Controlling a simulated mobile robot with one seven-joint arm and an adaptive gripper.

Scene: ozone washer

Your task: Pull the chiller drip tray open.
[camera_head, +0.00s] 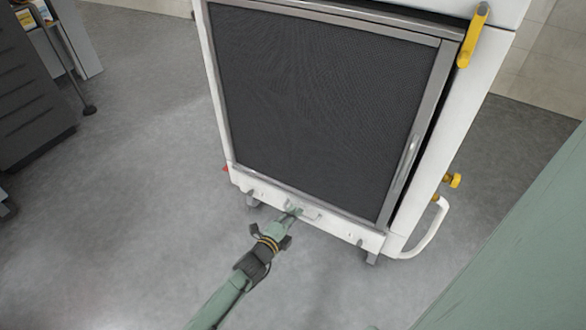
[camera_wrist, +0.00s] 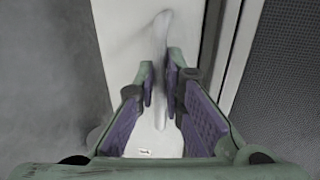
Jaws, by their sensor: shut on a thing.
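The chiller drip tray (camera_head: 342,229) is the low white front along the bottom of the white chiller, below its dark mesh panel. It looks about level with the chiller's front; any small gap is hard to tell. Its pale bar handle (camera_head: 312,216) shows beside my gripper (camera_head: 294,212), which partly hides it. In the wrist view the handle (camera_wrist: 161,45) runs upright between the purple-padded fingers of my gripper (camera_wrist: 160,84). The fingers are closed on the handle, with the white tray front (camera_wrist: 125,40) just behind.
The mesh panel (camera_head: 320,100) rises above the tray. A white side handle (camera_head: 428,232) and yellow knob (camera_head: 454,181) stick out at the chiller's right. A dark grey cabinet (camera_head: 30,100) is at far left. The floor before the chiller is clear.

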